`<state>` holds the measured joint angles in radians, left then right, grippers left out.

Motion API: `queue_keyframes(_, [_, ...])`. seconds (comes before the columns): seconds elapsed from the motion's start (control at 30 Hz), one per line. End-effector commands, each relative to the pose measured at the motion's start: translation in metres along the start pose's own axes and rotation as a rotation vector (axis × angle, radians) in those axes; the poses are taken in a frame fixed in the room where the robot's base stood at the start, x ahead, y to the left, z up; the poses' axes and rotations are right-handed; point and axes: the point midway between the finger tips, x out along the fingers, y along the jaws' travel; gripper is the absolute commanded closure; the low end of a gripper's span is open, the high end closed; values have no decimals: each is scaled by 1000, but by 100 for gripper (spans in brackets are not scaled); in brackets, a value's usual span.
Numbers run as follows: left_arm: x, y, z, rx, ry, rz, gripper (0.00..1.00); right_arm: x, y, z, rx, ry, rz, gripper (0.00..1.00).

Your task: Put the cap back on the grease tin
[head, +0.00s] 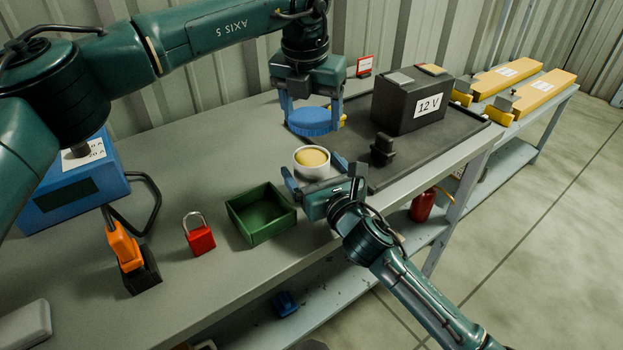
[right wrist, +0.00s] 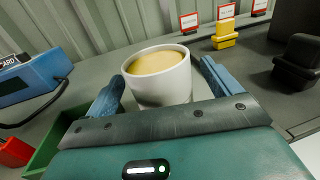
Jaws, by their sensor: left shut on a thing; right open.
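The grease tin (head: 308,172) is a white round pot with yellow grease showing in its open top. It stands upright near the front edge of the bench. My right gripper (head: 322,182) is open, with its blue fingers on either side of the tin; in the right wrist view the tin (right wrist: 158,85) sits between the spread fingertips. My left gripper (head: 312,108) points down and is shut on the blue round cap (head: 311,124). The cap is held level above and just behind the tin, apart from it. The cap does not show in the right wrist view.
A green open box (head: 262,232) and a red padlock (head: 200,238) lie left of the tin. A black mat (head: 355,118) with a 12 V battery (head: 408,102) and a black knob-like part (head: 383,150) is to the right. A blue charger (head: 75,185) stands at left.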

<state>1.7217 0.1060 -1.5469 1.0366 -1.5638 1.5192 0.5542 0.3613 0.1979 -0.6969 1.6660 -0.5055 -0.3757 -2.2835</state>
Motion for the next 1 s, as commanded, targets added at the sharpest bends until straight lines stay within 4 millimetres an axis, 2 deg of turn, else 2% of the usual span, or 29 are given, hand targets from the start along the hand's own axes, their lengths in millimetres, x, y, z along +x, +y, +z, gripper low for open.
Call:
queue_keyframes(0.2, [0,0,0,0,0,0,54,16,0,0,0,1,1,11])
queue_keyframes(0.53, [0,0,0,0,0,0,54,18,1,0,0,0,1,12])
queue_keyframes(1.0, [0,0,0,0,0,0,54,18,1,0,0,1,1,50])
